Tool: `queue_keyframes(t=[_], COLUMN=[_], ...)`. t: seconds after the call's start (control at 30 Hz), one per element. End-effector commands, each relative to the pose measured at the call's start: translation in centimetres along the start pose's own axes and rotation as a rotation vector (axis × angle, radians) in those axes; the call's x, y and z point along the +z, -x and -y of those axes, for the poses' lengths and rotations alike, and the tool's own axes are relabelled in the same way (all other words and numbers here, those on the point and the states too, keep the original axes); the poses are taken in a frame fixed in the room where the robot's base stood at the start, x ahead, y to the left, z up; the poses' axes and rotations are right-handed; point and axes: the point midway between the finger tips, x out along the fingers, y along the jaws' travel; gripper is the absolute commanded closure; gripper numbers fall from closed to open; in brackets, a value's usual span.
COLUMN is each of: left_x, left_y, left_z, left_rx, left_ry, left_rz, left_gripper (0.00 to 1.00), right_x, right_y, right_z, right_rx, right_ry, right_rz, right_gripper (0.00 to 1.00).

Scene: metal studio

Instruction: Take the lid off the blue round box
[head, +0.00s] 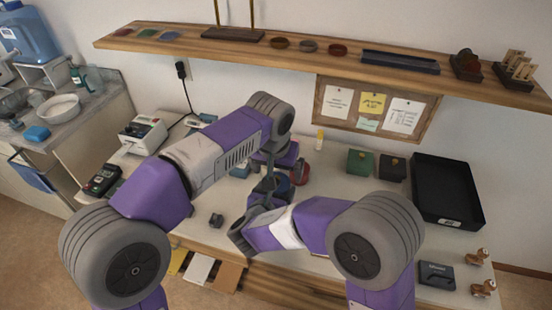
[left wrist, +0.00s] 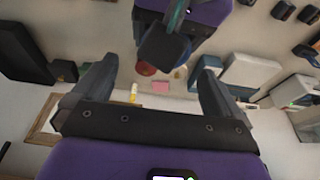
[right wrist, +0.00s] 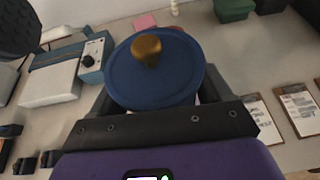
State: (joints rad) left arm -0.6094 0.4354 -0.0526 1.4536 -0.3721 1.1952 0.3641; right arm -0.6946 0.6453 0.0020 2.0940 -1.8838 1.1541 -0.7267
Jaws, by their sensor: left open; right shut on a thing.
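The blue round box shows a blue lid (right wrist: 155,72) with a gold knob (right wrist: 147,48) in the right wrist view; the lid sits on top. My right gripper (right wrist: 158,98) is shut on the box, its fingertips mostly hidden under the lid. In the head view, part of the blue box (head: 284,187) shows behind dark gripper parts. My left gripper (head: 269,184) is close beside it there. In the left wrist view the left gripper (left wrist: 150,78) is open, with nothing held between its fingers.
A red round box (head: 302,173) stands close to the blue one. A green box (head: 360,162), a dark box (head: 392,167) and a black tray (head: 445,190) stand to the right. A card device (head: 142,135) is at the left. A wooden shelf (head: 330,58) spans above.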

Motion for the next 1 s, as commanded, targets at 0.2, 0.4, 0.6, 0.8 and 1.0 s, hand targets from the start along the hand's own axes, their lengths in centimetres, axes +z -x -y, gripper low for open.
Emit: queue_keyframes(t=[0.2, 0.4, 0.6, 0.8, 1.0], left_x=[0.0, 0.0, 0.0, 0.0, 0.0], left_y=[-3.6, -5.1, -5.3, -5.3, -5.2], left_z=[0.0, 0.0, 0.0, 0.0, -0.2], left_rx=[0.0, 0.001, 0.001, 0.001, 0.005], left_ry=[0.0, 0.001, 0.001, 0.001, -0.001], left_rz=[0.002, 0.0, 0.0, 0.0, 0.0], left_gripper=[0.0, 0.0, 0.0, 0.14, 0.44], right_x=[0.0, 0.0, 0.0, 0.0, 0.0], right_y=[0.0, 0.0, 0.0, 0.0, 0.0], right_z=[0.0, 0.0, 0.0, 0.0, -0.1], right_rx=[0.0, 0.0, 0.0, 0.0, 0.003], right_ry=[0.0, 0.0, 0.0, 0.0, 0.001], right_rz=[0.0, 0.0, 0.0, 0.0, 0.0], right_gripper=[0.74, 0.74, 0.74, 0.74, 0.74])
